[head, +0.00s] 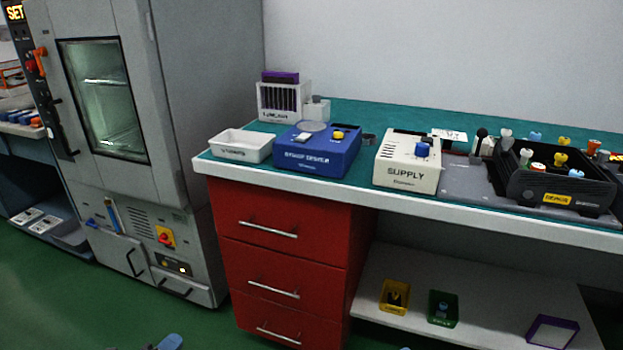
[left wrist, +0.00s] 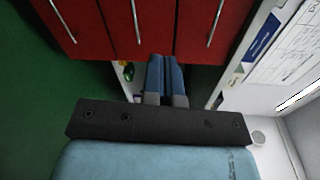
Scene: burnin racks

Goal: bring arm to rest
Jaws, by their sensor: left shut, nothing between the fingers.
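My left gripper (head: 168,342) shows only as a small blue piece at the bottom edge of the head view, low over the green floor and in front of the red drawers. In the left wrist view its two blue fingers (left wrist: 166,99) lie side by side, shut, with nothing held. Beyond the fingers are the red drawer fronts (left wrist: 205,22) and an open space under the bench. My right gripper is in neither view.
The bench (head: 335,195) carries a white tray (head: 241,147), a blue box (head: 316,158), a supply box (head: 407,172) and a black crate (head: 555,190). A grey oven cabinet (head: 125,130) stands left. Small bins rest on the low shelf (head: 480,290). Green floor (head: 90,310) is open in front.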

